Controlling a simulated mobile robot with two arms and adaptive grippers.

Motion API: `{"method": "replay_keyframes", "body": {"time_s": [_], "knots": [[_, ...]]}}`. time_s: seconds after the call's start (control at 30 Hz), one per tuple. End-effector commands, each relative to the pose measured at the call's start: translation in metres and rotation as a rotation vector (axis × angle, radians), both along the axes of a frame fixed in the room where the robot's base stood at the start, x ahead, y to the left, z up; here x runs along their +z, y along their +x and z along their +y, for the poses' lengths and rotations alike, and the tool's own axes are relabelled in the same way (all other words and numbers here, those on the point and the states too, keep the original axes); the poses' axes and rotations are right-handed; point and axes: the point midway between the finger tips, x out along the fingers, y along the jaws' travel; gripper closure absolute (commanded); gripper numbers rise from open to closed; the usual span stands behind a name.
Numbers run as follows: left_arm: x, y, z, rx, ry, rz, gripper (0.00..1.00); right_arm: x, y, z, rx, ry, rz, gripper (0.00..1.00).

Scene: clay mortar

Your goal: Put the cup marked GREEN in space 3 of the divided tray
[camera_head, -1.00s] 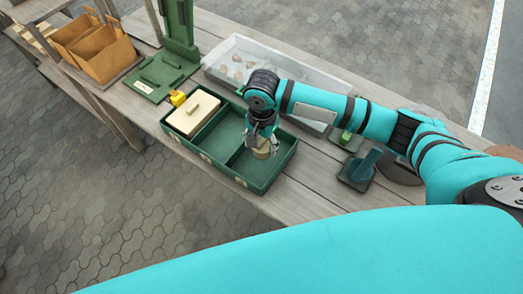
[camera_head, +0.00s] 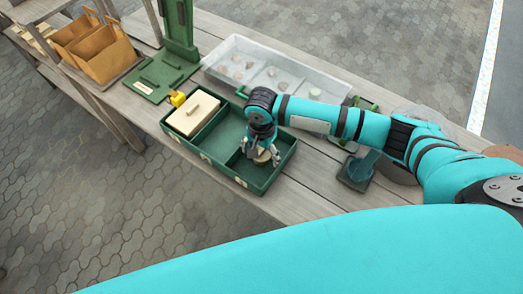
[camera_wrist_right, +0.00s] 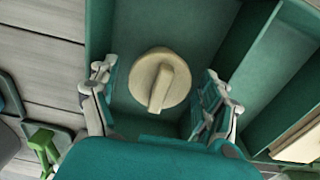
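A green divided tray (camera_head: 232,184) stands near the table's front edge. In its right-hand compartment is a round beige piece with a raised grip bar (camera_head: 263,158), probably the lidded cup. It also shows in the right wrist view (camera_wrist_right: 160,81), upright, with the compartment floor around it. No marking on it is readable. My right gripper (camera_head: 262,156) is directly over it. In the wrist view its fingers (camera_wrist_right: 160,95) stand apart on both sides of the piece, with gaps visible. My left gripper is not in view.
A beige lid with a bar (camera_head: 192,114) covers the tray's left part; the middle compartment looks empty. A clear sectioned bin (camera_head: 290,68) with small pieces is behind.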

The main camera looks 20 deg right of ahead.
Motion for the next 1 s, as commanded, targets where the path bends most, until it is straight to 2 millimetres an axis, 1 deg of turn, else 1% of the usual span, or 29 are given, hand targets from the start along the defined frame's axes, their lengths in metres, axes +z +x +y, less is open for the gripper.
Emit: {"method": "replay_keyframes", "body": {"time_s": [0.23,0.37,0.47,0.6,0.8,0.9,1.0], "knots": [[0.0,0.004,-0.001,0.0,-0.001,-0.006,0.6,0.001,0.0,0.0,0.0,-0.001,-0.001,0.19],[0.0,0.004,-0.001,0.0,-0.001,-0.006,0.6,0.012,0.001,0.0,0.001,0.001,-0.002,0.19],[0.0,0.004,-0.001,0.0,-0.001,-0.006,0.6,0.029,0.001,0.0,0.001,0.002,-0.004,0.19],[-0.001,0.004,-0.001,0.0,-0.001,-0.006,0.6,0.061,0.001,0.0,0.001,0.002,-0.005,0.19],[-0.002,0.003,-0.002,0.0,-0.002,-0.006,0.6,0.1,0.001,0.0,0.0,0.001,-0.003,0.19],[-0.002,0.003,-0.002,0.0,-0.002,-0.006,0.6,0.112,0.001,0.0,0.0,0.001,0.0,0.19],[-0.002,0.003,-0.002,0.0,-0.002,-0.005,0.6,0.12,0.001,0.0,0.0,0.001,-0.001,0.19]]}}
